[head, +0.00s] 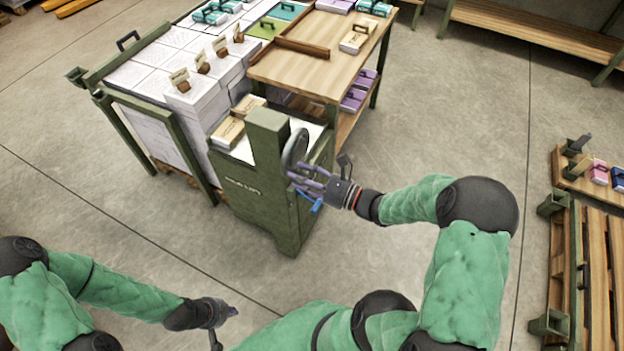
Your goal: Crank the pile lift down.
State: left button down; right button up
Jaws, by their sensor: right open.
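The pile lift (240,190) is a dark green housing with white lettering on its front, standing at the near end of the paper piles. A dark round crank wheel (295,149) is on its right side. My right gripper (307,180) is open at the lower edge of the wheel, its fingers pointing left toward it. Whether they touch it I cannot tell. A small blue part (317,205) shows just below the fingers. My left gripper (226,316) is low in the picture, well away from the lift, and its fingers are too small to read.
White paper piles (165,55) with small tagged markers stand in a green frame behind the lift. A wooden table (335,68) with coloured stacks stands beside it. Wooden pallets (595,270) lie at the right. The floor (440,110) between is clear.

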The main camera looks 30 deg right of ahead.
jog(key=v, duration=1.2)
jog(key=shift+w, duration=0.2)
